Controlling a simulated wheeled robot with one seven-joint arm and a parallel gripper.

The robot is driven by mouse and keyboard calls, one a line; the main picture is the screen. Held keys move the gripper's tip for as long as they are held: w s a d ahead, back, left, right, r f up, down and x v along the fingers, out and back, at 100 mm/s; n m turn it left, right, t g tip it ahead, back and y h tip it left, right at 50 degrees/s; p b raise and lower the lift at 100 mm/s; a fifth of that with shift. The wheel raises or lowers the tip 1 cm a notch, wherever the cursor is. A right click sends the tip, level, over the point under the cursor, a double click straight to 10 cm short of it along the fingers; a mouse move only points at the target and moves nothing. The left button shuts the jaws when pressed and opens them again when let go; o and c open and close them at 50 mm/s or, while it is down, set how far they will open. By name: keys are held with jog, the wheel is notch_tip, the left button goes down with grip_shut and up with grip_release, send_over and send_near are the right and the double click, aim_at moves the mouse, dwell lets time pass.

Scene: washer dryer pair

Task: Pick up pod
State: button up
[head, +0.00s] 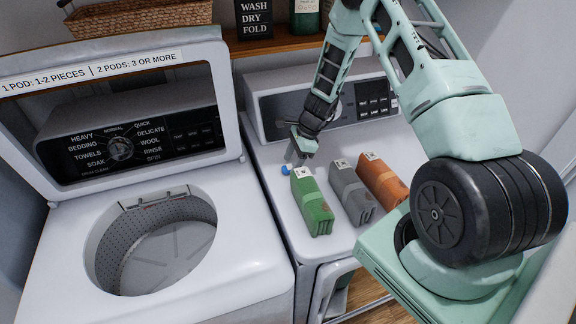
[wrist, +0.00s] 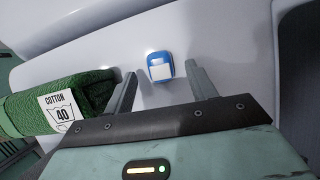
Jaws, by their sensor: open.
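The pod (wrist: 160,66) is a small blue and white piece lying on the white top of the dryer. It also shows in the head view as a small blue spot (head: 285,170), left of the green bundle's far end. My gripper (wrist: 160,78) is open above the dryer top, its two fingers apart. In the wrist view the pod appears between and just beyond the fingertips. Nothing is held. In the head view my gripper (head: 296,158) is just beside the pod, pointing down; whether it touches it cannot be told.
A green towel (head: 312,202) tagged "COTTON 40", a grey one (head: 351,193) and an orange one (head: 383,181) lie on the dryer top (head: 268,200). The washer (head: 250,275) at left has its lid (head: 228,95) up and drum (head: 165,255) open. A shelf with a basket (head: 140,15) is behind.

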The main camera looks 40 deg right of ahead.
jog(key=shift+x, duration=0.8)
jog(key=c, duration=1)
jog(key=shift+c, duration=0.3)
jog(key=shift+r, duration=0.15)
